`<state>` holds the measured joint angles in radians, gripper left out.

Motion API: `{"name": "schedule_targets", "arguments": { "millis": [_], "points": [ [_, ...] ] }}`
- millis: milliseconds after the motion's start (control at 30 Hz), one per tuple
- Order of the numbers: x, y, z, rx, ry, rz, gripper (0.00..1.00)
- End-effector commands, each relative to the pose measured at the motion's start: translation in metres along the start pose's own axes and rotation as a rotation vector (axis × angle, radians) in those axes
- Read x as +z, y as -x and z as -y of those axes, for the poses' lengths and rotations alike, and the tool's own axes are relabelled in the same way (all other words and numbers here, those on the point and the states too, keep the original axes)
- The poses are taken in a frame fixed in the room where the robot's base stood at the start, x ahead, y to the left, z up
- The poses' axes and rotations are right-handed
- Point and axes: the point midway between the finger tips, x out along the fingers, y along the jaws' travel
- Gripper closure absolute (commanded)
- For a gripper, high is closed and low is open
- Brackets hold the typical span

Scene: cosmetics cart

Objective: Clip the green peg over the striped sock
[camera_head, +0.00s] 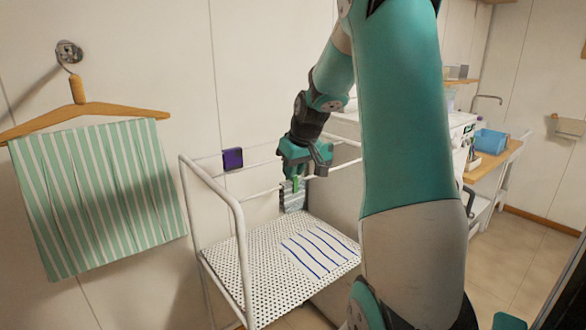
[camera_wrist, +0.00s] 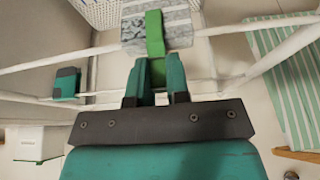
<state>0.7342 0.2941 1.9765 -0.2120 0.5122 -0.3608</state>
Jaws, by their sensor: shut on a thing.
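A small grey, banded cloth (camera_head: 292,201), which looks like the striped sock, hangs at the cart's rail. It shows at the top of the wrist view (camera_wrist: 182,28). The green peg (camera_head: 296,184) is upright between the jaws of my gripper (camera_head: 299,176), which is shut on it. In the wrist view the peg (camera_wrist: 155,35) reaches from between the fingers (camera_wrist: 156,78) across the cloth. The peg's far end overlaps the cloth and the rail; whether it straddles the cloth's edge I cannot tell.
The white wire cart has a perforated shelf (camera_head: 238,270) with a blue-striped white cloth (camera_head: 318,252) on it. A purple block (camera_head: 232,158) sits on the rail at left. A green-striped towel (camera_head: 97,195) hangs from a wooden hanger (camera_head: 78,107) on the wall.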

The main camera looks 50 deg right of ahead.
Motion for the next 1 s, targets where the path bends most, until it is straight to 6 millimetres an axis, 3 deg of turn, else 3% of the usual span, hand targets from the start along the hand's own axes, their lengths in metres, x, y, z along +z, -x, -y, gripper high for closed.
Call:
{"name": "schedule_targets", "arguments": {
  "millis": [33,133,433,567,667,1000],
  "points": [
    [0.000,0.000,0.000,0.000,0.000,0.000,0.77],
    [0.000,0.000,0.000,0.000,0.000,0.000,0.54],
    [0.000,0.001,0.000,0.000,0.000,-0.001,0.54],
    [-0.001,0.012,0.000,0.001,0.000,-0.004,0.54],
    [0.000,0.030,-0.001,0.004,0.000,-0.006,0.54],
    [0.000,0.117,-0.001,0.005,0.000,-0.005,0.54]
  ]
}}
